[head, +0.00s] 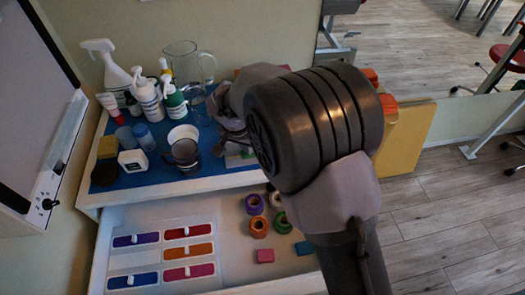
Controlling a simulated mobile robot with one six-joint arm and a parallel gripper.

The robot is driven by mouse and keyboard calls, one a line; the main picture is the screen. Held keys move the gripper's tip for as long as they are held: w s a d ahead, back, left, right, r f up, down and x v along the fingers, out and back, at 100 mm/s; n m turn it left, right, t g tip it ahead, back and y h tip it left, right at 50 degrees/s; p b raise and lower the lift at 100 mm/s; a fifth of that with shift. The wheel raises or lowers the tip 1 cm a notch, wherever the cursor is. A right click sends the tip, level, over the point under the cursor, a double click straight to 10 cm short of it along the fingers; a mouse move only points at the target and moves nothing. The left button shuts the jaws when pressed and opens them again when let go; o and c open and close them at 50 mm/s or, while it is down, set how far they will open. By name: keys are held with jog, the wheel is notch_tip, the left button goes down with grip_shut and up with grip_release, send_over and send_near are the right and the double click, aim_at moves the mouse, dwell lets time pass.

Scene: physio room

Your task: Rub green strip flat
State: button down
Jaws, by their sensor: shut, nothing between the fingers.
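My gripper (226,144) is over the right part of the blue mat, shut and empty, largely behind my own arm. Just below and beside it, a pale card (236,160) with a green patch (246,153) lies on the mat; this may be the green strip. My arm and gripper hide much of it, so I cannot tell whether it lies flat or whether the fingers touch it.
The blue mat (140,183) holds bottles (148,100), a glass jug (190,62) and a dark mug (185,155) left of my gripper. The open drawer (220,212) below holds coloured strips on a white sheet (130,261) and tape rolls (259,227).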

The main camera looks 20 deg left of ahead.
jog(key=shift+s+a+f+b, duration=0.1)
jog(key=shift+s+a+b, duration=0.4)
jog(key=shift+a, duration=0.45)
jog(key=shift+w+d, duration=0.35)
jog(key=shift+d, duration=0.25)
jog(key=shift+w+d, duration=0.3)
jog(key=shift+d, duration=0.3)
jog(key=shift+s+a, duration=0.4)
jog(key=shift+a, duration=0.2)
jog(key=shift+s+a, duration=0.35)
jog(key=shift+a, duration=0.25)
notch_tip(320, 180, up, 7)
jog(key=p, duration=0.4)
